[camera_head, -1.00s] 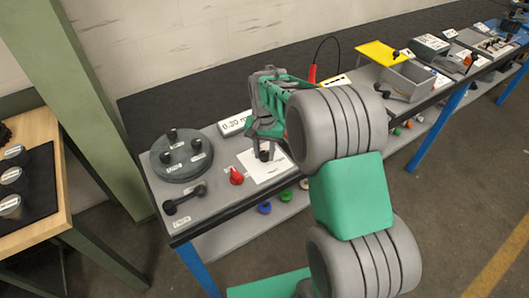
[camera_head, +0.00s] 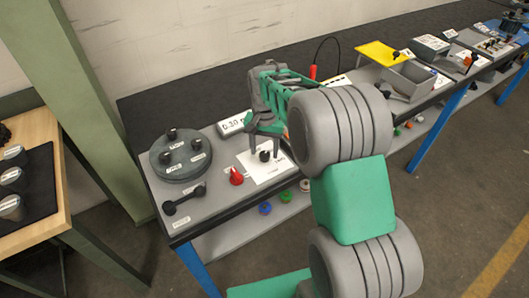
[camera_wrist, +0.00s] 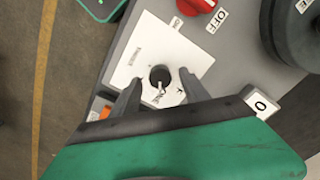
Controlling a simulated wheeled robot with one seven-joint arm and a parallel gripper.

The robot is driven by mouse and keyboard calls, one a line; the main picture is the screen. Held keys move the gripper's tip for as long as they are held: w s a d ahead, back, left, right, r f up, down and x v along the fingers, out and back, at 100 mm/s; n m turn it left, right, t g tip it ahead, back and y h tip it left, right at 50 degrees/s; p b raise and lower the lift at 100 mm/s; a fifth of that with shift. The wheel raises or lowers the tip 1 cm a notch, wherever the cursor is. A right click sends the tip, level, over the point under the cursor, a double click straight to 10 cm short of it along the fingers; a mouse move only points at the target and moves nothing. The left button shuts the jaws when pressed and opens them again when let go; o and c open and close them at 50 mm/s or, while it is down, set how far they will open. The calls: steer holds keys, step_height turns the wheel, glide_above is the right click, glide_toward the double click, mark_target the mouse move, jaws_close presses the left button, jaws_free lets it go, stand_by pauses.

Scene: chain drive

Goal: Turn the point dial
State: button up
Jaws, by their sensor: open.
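The point dial is a black round knob (camera_head: 265,156) on a square white plate (camera_head: 255,169) near the front edge of the bench. In the wrist view the knob (camera_wrist: 160,75) carries a white pointer line directed toward the bottom of the picture, over small printing I cannot read for sure. My gripper (camera_head: 265,147) is open and empty above the plate. In the wrist view its two dark fingers (camera_wrist: 158,86) stand on either side of the knob's lower part, apart from it. Their exact height above it is unclear.
A red knob (camera_head: 236,176) with an OFF label stands left of the plate. Farther left are a round grey base with black knobs (camera_head: 182,155) and a black handle (camera_head: 184,199). A display box (camera_head: 234,123) stands behind. A grey bin (camera_head: 408,80) is farther right.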

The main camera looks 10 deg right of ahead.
mark_target(264, 152)
step_height(264, 152, up, 6)
steer(key=shift+r+b, duration=0.15)
steer(key=shift+b, duration=0.2)
steer(key=shift+w+n, duration=0.45)
steer(key=shift+n, duration=0.35)
steer(key=s+f, duration=0.1)
steer(key=f, duration=0.1)
steer(key=s+f+n, duration=0.1)
steer(key=s+f, duration=0.1)
steer(key=s+f+n, duration=0.1)
steer(key=s+f, duration=0.1)
steer(key=shift+f, duration=0.15)
steer(key=s+r+n+t, duration=0.1)
steer(key=s+r, duration=0.1)
steer(key=s, duration=0.7)
steer(key=s+r+n+t, duration=0.1)
steer(key=s+r, duration=0.1)
steer(key=s, duration=0.7)
steer(key=shift+t, duration=0.8)
steer(key=r, duration=0.1)
steer(key=w+r, duration=0.1)
steer(key=r, duration=0.1)
steer(key=w+r, duration=0.1)
steer(key=shift+r, duration=0.4)
